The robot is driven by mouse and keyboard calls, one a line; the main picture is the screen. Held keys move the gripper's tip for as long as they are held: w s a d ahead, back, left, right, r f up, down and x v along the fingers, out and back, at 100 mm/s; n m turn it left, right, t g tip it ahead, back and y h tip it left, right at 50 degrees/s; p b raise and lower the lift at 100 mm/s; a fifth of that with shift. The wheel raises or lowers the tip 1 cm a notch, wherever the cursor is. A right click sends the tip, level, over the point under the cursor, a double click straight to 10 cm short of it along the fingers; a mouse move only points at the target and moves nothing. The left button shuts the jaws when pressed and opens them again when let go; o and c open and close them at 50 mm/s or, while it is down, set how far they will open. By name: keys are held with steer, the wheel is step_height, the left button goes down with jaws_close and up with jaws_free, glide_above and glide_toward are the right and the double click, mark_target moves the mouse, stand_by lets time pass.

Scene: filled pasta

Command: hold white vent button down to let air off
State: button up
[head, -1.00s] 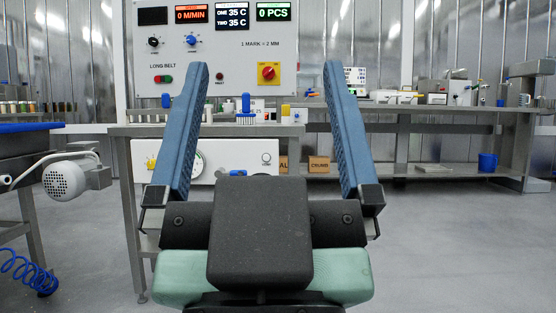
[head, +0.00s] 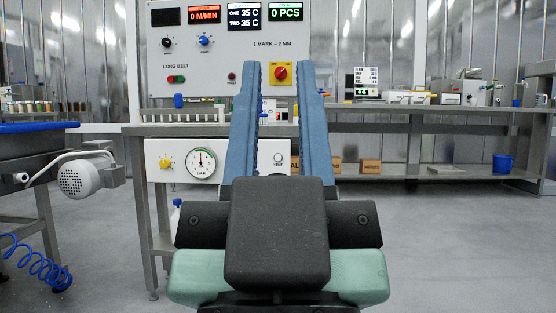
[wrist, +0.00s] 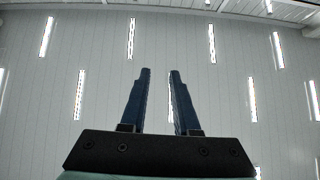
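A white control box (head: 225,148) sits under the bench in the head view, with a yellow knob and a round gauge marked BAR (head: 202,164). A small round pale button (head: 278,159) on its right side looks like the vent button and shows between my fingers. The gauge's small print is too small to read. My gripper (head: 279,66) points forward and up with its two blue fingers apart; it holds nothing. The wrist view also shows my gripper (wrist: 160,71), with a narrow gap between the fingertips and only ceiling beyond. I see no contact with the button.
A control panel (head: 222,52) with displays, knobs and a red-yellow switch (head: 281,73) stands behind the bench. A long bench (head: 450,112) with devices runs along the right.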

jaws_close()
stand_by(1.1)
